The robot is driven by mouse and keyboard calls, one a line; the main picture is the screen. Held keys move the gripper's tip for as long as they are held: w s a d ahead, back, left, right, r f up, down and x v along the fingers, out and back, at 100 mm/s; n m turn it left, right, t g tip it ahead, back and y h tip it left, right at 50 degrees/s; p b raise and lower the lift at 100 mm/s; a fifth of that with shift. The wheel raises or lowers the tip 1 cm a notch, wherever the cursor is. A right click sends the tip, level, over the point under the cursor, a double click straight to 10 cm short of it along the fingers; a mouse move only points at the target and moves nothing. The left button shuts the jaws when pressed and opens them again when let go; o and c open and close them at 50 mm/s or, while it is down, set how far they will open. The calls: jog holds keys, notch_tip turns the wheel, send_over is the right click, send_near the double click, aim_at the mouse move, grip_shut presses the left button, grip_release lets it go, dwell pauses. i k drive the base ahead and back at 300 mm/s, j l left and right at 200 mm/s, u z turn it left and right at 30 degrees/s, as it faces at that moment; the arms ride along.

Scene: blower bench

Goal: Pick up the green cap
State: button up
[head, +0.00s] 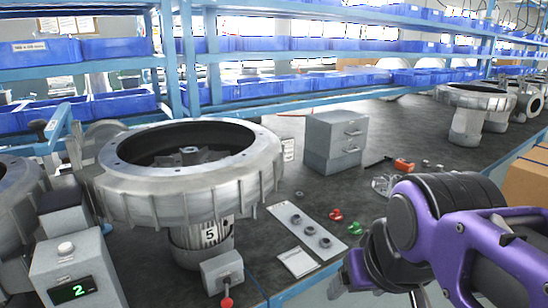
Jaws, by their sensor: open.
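The green cap (355,228) is a small green piece lying on the dark bench top, right of the grey plate and close to my arm. A similar red cap (335,214) lies just behind and left of it. My gripper (372,284) is at the lower right, in front of the green cap and apart from it in the picture. It is open, and I see nothing held. My arm hides part of the bench to the right of the cap.
A light plate with dark rings (305,232) and a white paper (297,262) lie left of the caps. A large numbered blower (190,185) stands at left. A grey drawer box (335,140) and an orange tool (404,164) are behind.

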aim_at(354, 228)
jog(key=z, duration=0.5)
jog(key=i+l+u, duration=0.1)
jog(key=l, duration=0.35)
jog(key=i+l+u, duration=0.1)
jog(key=l, duration=0.3)
jog(key=i+l+u, duration=0.3)
jog(key=l, duration=0.45)
jog(key=i, duration=0.1)
